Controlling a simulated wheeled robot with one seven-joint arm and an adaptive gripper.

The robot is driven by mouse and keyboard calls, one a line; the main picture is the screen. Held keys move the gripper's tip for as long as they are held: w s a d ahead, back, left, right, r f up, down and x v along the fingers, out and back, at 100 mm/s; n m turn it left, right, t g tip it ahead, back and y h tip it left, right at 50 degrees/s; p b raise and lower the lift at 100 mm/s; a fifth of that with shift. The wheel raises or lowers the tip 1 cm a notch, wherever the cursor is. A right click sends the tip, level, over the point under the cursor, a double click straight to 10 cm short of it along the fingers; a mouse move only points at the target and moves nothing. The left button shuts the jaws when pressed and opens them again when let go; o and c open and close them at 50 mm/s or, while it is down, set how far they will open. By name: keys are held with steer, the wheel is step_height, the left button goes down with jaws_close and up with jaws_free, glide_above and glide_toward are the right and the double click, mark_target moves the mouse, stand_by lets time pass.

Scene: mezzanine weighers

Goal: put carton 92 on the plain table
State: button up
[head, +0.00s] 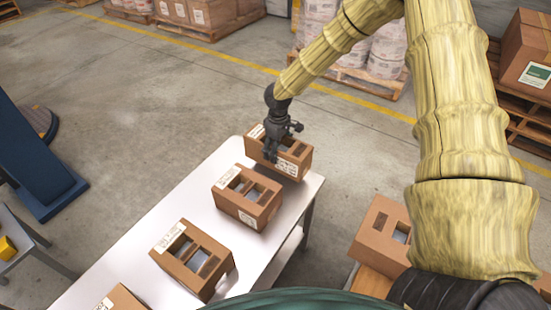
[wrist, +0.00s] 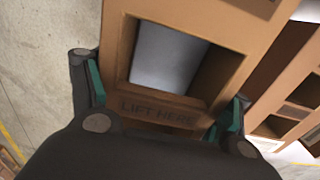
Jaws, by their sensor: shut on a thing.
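My gripper (head: 277,150) is at the far end of a pale metal table (head: 150,247), shut on a brown carton (head: 290,163) with open windows in its top. In the wrist view the fingers (wrist: 165,110) straddle a bar of this carton (wrist: 115,60) marked "LIFT HERE". I cannot tell whether the carton rests on the table or is just above it. Several similar cartons stand in a row nearer on the same table, among them one next to it (head: 247,197) and another (head: 193,258). The carton numbers are too small to read, so I cannot tell which is carton 92.
Another brown carton (head: 383,236) stands on a wooden surface at the lower right. A blue column (head: 35,165) stands at the left, near a grey table with a yellow object (head: 8,248). Loaded pallets line the back.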

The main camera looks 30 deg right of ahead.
steer(key=shift+f, duration=2.3)
steer(key=shift+f, duration=0.1)
steer(key=o, duration=1.8)
steer(key=shift+c, duration=0.2)
steer(key=shift+p, duration=0.3)
steer(key=shift+r+b, duration=0.55)
steer(key=shift+r, duration=5.55)
